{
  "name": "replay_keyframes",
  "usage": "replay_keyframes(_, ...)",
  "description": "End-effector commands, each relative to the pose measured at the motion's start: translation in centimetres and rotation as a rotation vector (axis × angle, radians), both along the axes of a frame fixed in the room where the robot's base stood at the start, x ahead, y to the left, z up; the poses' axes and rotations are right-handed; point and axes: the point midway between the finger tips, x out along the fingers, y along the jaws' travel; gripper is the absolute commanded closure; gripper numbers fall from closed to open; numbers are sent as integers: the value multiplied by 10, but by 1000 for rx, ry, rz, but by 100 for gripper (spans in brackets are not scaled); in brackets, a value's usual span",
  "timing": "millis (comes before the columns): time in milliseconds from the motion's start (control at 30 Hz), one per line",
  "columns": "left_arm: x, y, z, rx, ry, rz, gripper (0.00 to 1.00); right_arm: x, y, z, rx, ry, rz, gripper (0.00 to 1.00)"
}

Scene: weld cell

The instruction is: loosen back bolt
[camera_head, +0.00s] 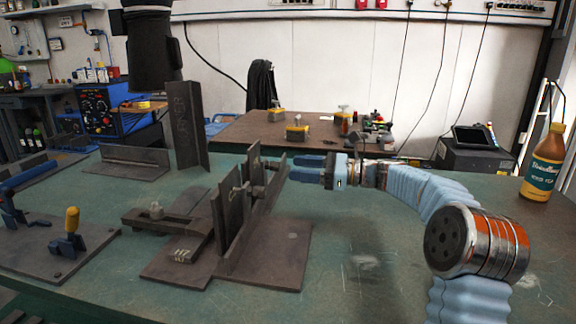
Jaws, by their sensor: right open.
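A dark steel fixture (268,265) stands on the green table, with upright plates (228,215) on a flat base. Small light metal bolt-like parts (244,190) show between the upright plates. The back bolt cannot be told apart clearly at this size, and the plates partly hide that area. My right gripper (293,168) comes in from the right at the far end of the fixture. Its two blue fingers are apart and point left, close to the rear upright plate, with nothing seen between them. Whether a finger touches the plate is unclear. My left gripper is not seen.
A clamp with a yellow handle (72,218) stands on a plate at left. Angle steel pieces (187,128) stand behind the fixture. An orange bottle (543,163) stands at the right edge. The green table (355,285) is clear at front right. A brown table (245,133) is behind.

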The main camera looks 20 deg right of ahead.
Motion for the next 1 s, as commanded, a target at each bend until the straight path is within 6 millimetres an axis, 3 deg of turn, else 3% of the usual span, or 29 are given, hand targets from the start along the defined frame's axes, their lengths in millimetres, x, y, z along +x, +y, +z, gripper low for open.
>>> replay_keyframes(200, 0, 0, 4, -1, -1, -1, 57, 18, 26, 0, -1, 1, 1, 46)
replay_keyframes(600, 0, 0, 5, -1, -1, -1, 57, 22, 33, 0, 0, 0, 0, 47)
replay_keyframes(933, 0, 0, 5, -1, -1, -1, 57, 22, 32, 0, -1, 1, 0, 98)
replay_keyframes(1000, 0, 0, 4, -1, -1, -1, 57, 22, 32, -1, -2, -2, 0, 100)
